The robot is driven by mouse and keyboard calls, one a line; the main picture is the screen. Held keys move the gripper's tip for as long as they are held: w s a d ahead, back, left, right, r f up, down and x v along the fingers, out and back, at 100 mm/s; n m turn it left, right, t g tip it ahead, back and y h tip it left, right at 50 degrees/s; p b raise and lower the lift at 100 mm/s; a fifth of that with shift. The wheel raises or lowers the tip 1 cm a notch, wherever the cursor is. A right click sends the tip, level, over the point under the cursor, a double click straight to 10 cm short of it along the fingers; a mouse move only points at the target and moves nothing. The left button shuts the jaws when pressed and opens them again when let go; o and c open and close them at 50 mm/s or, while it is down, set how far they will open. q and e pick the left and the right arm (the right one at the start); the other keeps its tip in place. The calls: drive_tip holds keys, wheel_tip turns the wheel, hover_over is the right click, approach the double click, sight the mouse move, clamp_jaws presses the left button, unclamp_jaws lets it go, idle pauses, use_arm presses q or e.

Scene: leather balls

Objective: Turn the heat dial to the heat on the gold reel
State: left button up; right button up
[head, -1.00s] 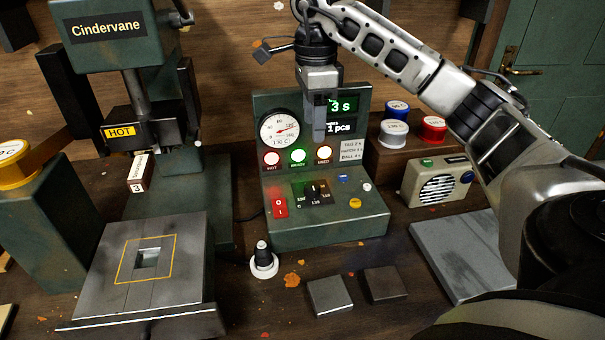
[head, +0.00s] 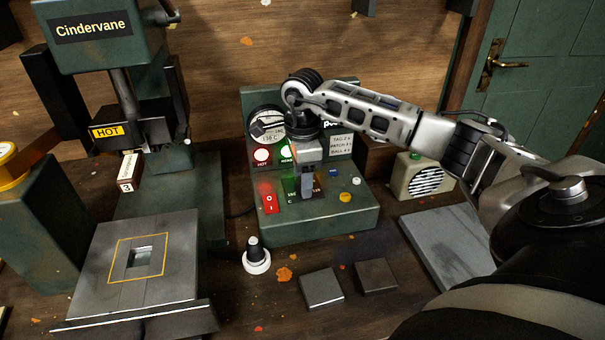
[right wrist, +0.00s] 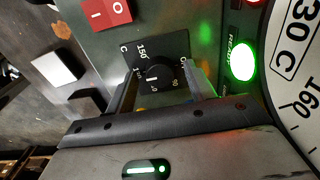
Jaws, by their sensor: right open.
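The control box (head: 345,215) stands at the middle of the bench. Its heat dial, a black knob on a dark plate (head: 292,192), is mostly behind my right gripper (head: 308,190) in the head view. In the right wrist view the dial (right wrist: 156,79) shows a white pointer line and a scale with 150 and other numbers partly covered. The open fingers of my right gripper (right wrist: 163,98) are on either side of the dial; contact cannot be told. The gold reel (head: 10,168) is at the left edge, its label cut off. My left gripper is not in view.
A red switch (head: 269,200) sits left of the dial, and lit lamps (right wrist: 243,60) above it. The round gauge (right wrist: 300,50) shows 130 C. The press marked HOT (head: 108,132) stands left. Two dark blocks (head: 322,289) lie in front; a radio (head: 420,178) stands right.

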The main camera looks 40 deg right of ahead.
drive_tip(key=c, duration=1)
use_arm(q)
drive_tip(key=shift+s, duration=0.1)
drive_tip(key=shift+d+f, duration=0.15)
use_arm(e)
drive_tip(key=shift+n, duration=0.3)
